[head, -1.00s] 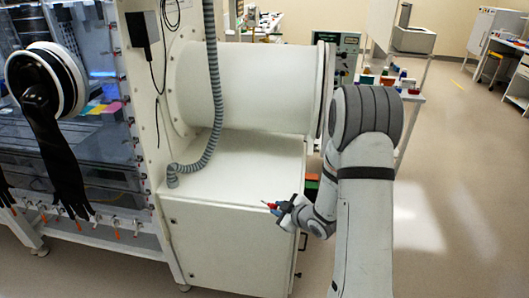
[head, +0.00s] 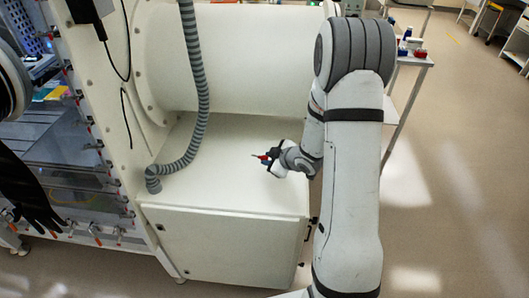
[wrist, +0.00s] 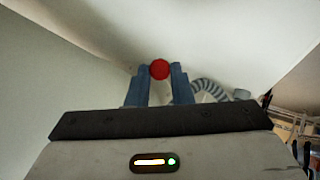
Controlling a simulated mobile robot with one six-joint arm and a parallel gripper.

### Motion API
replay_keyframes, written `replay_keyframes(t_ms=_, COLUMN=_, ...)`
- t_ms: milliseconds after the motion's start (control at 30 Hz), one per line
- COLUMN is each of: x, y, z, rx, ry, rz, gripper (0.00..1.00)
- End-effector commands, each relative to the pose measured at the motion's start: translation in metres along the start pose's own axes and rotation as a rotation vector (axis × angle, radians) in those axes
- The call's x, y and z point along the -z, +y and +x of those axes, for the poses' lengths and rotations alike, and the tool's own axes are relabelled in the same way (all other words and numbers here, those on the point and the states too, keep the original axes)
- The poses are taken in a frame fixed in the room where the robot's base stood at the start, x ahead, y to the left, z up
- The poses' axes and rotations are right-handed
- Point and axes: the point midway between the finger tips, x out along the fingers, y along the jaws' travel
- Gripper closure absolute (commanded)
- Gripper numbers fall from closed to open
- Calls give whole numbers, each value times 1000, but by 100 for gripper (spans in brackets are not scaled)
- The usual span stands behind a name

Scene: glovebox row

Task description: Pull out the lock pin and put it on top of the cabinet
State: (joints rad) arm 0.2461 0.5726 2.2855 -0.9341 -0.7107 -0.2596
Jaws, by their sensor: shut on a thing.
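The lock pin (head: 262,157) has a red head and a thin tip that points left in the head view. My gripper (head: 270,161) is shut on it. In the wrist view, the round red end of the pin (wrist: 160,69) sits between the two blue fingers (wrist: 158,88). The white cabinet (head: 225,243) has a flat, pale top (head: 222,185). In the head view my gripper and the pin appear over the right part of this top. The gap between pin and top cannot be told exactly.
A large white cylinder (head: 250,65) lies behind the cabinet top. A grey ribbed hose (head: 196,95) comes down to the top's left side. The middle and front of the top are clear. A glovebox with a black glove (head: 28,190) stands at left.

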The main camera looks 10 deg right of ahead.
Motion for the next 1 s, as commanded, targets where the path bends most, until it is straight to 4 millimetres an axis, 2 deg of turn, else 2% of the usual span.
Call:
replay_keyframes(t_ms=633, x=-32, y=-24, z=34, rx=5, ry=5, rz=-5, gripper=100)
replay_keyframes(t_ms=1000, x=-36, y=-27, z=38, rx=5, ry=5, rz=-5, gripper=100)
